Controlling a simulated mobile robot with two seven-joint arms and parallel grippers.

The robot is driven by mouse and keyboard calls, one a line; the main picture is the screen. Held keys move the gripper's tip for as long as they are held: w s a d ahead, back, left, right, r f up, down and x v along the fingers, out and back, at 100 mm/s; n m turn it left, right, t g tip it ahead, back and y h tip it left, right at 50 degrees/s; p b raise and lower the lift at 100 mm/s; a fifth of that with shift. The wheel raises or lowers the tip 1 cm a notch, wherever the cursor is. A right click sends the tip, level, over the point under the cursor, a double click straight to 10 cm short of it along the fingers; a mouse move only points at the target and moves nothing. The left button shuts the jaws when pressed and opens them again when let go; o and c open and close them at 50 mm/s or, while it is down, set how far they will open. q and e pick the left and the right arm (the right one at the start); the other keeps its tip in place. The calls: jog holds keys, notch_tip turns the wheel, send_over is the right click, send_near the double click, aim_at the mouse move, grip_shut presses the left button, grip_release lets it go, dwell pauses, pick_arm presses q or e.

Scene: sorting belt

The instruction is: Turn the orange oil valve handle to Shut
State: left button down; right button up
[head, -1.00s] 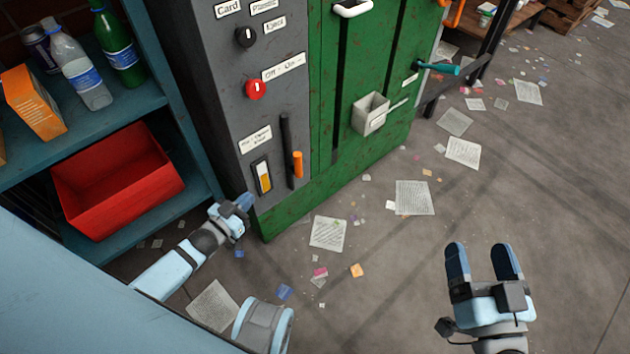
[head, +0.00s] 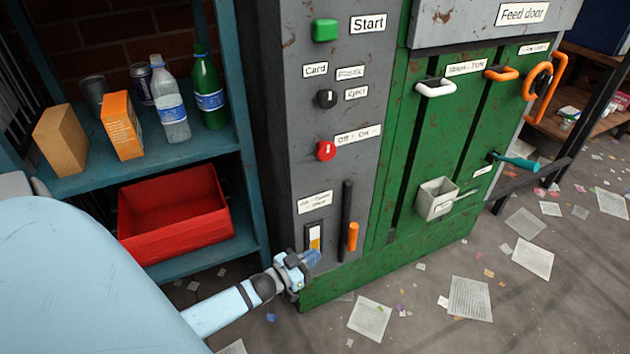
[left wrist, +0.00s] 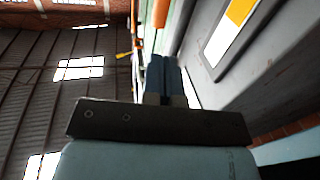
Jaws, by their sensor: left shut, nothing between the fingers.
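A short orange handle (head: 352,237) stands upright beside a dark vertical pipe (head: 346,205), low on the grey panel. A sight gauge with a yellow and white strip (head: 314,238) is just left of the pipe, under a small label (head: 315,202) too blurred to read surely. My left gripper (head: 311,258) is shut and empty, just below the gauge and to the lower left of the orange handle, apart from it. In the left wrist view the closed fingers (left wrist: 166,75) point toward an orange piece (left wrist: 160,12), and the gauge (left wrist: 228,32) is at the upper right. My right gripper is out of view.
Above are a red knob (head: 326,151), a black knob (head: 326,98) and a green button (head: 325,30). A grey cup-like box (head: 436,199) juts from the green door. A shelf with a red bin (head: 172,215) stands left. Papers litter the floor at right.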

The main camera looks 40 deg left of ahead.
aim_at(350, 233)
pick_arm(q)
jog(key=w+b, duration=0.1)
jog(key=w, duration=0.2)
jog(key=w+d+b, duration=0.1)
jog(key=w, duration=0.3)
jog(key=w+d+b, duration=0.1)
jog(key=w, duration=0.3)
jog(key=shift+d, duration=0.1)
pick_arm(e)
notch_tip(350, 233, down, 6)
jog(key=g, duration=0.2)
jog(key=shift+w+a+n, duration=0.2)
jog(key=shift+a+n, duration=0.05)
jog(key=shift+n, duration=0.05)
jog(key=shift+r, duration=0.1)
